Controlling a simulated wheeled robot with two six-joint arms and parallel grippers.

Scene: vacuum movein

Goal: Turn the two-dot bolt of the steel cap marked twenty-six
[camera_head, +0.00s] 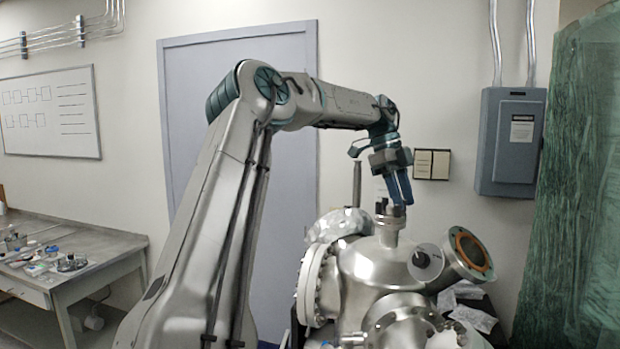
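A rounded steel vacuum chamber (372,266) with several flanged ports stands at the lower middle right. A narrow upright port (387,235) rises from its top. My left gripper (401,202) points down just above and beside the top of this port. Its blue-green fingers overlap in this view, so I cannot tell whether they are apart or touch anything. No number or dot marks can be read, so I cannot tell which cap is marked twenty-six. My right gripper is not in view.
An open port with a copper-coloured ring (468,250) tilts up at the right. A large bolted flange (312,285) is at the chamber's left. A workbench (75,262) with small parts stands far left. A green curtain (575,200) hangs at right.

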